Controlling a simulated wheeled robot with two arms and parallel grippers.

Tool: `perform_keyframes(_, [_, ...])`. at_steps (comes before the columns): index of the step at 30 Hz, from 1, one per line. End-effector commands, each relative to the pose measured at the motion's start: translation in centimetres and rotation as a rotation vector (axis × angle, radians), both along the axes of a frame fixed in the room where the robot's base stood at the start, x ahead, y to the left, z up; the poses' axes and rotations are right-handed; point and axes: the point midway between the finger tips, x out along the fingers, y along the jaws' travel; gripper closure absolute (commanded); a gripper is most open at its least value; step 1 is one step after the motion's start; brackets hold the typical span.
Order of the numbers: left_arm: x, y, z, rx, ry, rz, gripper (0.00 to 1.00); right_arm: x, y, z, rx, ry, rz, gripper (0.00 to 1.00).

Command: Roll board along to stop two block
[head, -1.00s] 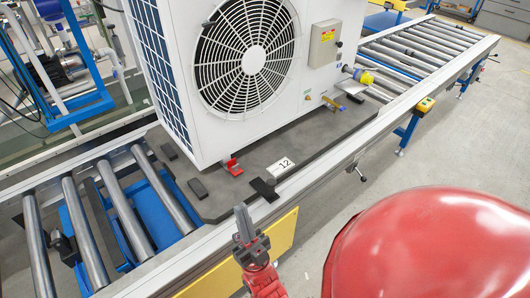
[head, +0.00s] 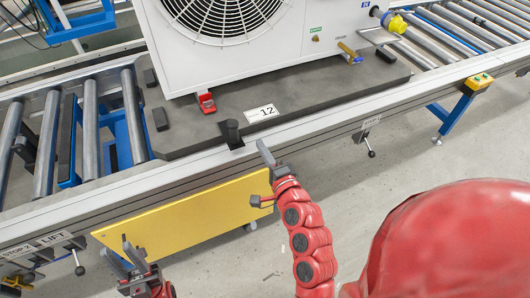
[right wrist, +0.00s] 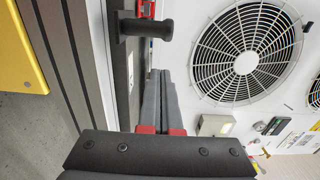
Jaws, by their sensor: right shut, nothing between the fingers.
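The dark grey board (head: 190,122) lies on the roller conveyor, carrying a large white fan unit (head: 290,48) and a "12" label. A black post (head: 231,133) stands at its front edge; it also shows in the right wrist view (right wrist: 150,27). My right gripper (head: 264,152) is shut and empty, just in front of the post and apart from it. In the right wrist view its fingers (right wrist: 160,100) are together. My left gripper (head: 124,256) is open and empty below the front rail.
Bare rollers (head: 46,145) lie left of the board, with blue lift parts between them. More rollers (head: 455,40) run to the right. A yellow panel (head: 185,215) hangs below the front rail (head: 310,135). Floor in front is clear.

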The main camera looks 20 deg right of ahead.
Motion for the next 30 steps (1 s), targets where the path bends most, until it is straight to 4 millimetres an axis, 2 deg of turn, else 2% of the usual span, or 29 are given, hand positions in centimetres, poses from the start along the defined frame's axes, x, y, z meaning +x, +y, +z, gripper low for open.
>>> perform_keyframes(18, [0.0,0.0,0.1,0.000,0.000,0.000,0.68,9.0,0.2,-2.3,-0.003,-0.002,-0.003,1.00])
perform_keyframes(24, [0.0,0.0,0.0,0.000,0.000,0.000,0.68,10.5,0.3,-2.5,-0.004,-0.004,-0.003,1.00])
perform_keyframes(30, [0.0,0.0,0.2,0.000,0.000,0.000,0.68,10.8,0.5,-2.6,-0.004,-0.004,-0.004,1.00])
